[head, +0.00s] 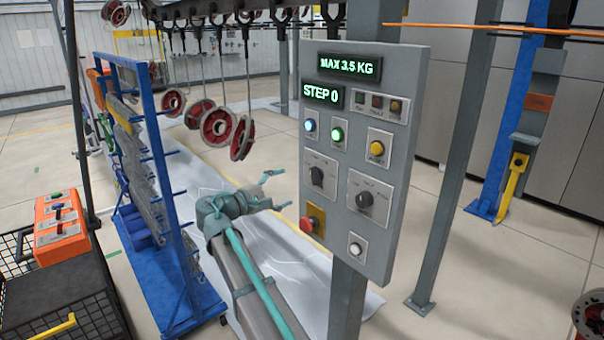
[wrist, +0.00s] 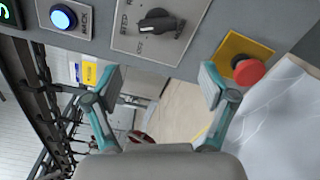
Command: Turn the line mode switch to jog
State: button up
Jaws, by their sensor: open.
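A grey control panel (head: 393,150) hangs on a post and carries two black rotary switches on metal plates. The left rotary switch (head: 317,177) also shows near the top of the wrist view (wrist: 158,22), with a pale mark on the left end of its knob in that view. The right rotary switch (head: 364,200) sits lower right. The lettering is too small to tell surely which is the line mode switch. My gripper (head: 279,190) is open and empty, left of the panel; in the wrist view its fingers (wrist: 160,85) are spread apart below the left switch, not touching it.
A red emergency stop on a yellow plate (wrist: 248,70) sits close to my right finger in the wrist view. A lit blue button (head: 310,125) is above the left switch. Hooks with red wheels (head: 216,126) hang behind. A blue rack (head: 165,190) stands left.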

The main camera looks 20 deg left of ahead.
aim_at(312, 177)
jog(key=p+x, duration=0.1)
jog(key=x, duration=0.2)
jog(key=d+p+x, duration=0.1)
jog(key=x, duration=0.2)
jog(key=r+p+x, duration=0.1)
jog(key=x, duration=0.2)
jog(key=shift+s+d, duration=0.15)
jog(key=shift+s, duration=0.1)
jog(key=shift+p+x, duration=0.3)
jog(key=shift+x, duration=0.5)
jog(key=c, duration=1.2)
jog(key=shift+o, duration=0.2)
jog(key=shift+f, duration=0.1)
jog(key=shift+b, duration=0.45)
